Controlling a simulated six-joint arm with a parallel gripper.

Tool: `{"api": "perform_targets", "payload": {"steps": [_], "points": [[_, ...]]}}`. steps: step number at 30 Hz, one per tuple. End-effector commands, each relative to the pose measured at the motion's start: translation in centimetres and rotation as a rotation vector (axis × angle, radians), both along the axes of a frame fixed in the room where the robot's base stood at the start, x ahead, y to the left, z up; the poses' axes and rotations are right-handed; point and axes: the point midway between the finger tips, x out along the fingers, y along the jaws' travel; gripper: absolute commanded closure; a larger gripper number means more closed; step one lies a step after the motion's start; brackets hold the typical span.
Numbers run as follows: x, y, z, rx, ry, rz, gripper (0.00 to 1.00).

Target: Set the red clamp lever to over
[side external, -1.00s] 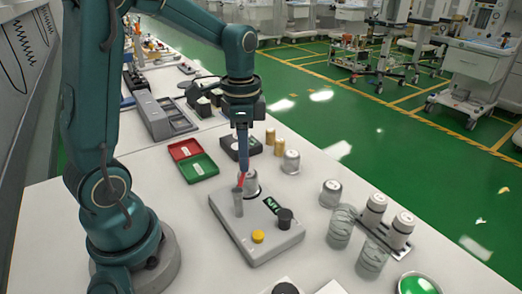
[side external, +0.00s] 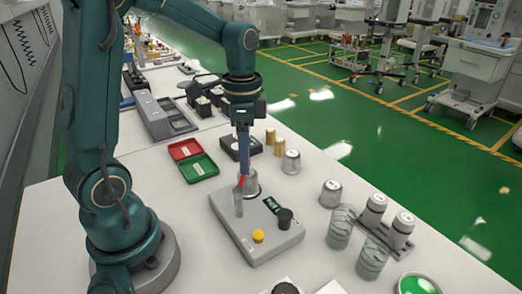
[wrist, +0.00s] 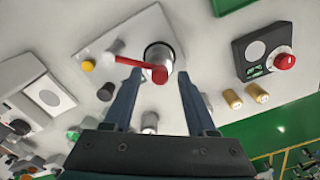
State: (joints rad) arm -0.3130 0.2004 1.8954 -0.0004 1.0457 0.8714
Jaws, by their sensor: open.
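The red clamp lever (wrist: 130,64) shows in the wrist view as a red arm with a round red knob at its right end. The knob lies beside a silver cylinder (wrist: 158,52) on the grey clamp unit (wrist: 125,40). In the side view, a small part of the lever (side external: 240,182) shows just below my fingers. My gripper (wrist: 159,74) is open, pointing down, with the knob appearing between its fingertips. Contact cannot be told. The clamp unit (side external: 262,246) has a yellow button (side external: 258,236) and a black knob (side external: 285,218).
Red and green trays (side external: 198,168) lie behind the unit at left. A dark box with a red dial (wrist: 285,61) stands beyond. Gold cylinders (side external: 279,146), a silver cylinder (side external: 291,162) and clear coiled cylinders (side external: 341,226) stand at right. Bare table lies between.

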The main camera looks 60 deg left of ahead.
Motion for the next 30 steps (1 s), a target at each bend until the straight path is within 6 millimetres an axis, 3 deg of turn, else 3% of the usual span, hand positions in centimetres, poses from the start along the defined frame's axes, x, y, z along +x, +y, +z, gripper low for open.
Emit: {"api": "perform_targets", "payload": {"steps": [12,23,26,30], "points": [[0.1,0.0,4.6,0.001,-0.006,0.000,0.43],[0.0,-0.1,4.8,0.001,-0.004,-0.004,0.43],[0.1,-0.6,5.7,0.011,-0.037,-0.024,0.43],[-1.2,-2.4,7.5,0.030,-0.111,-0.071,0.43]]}}
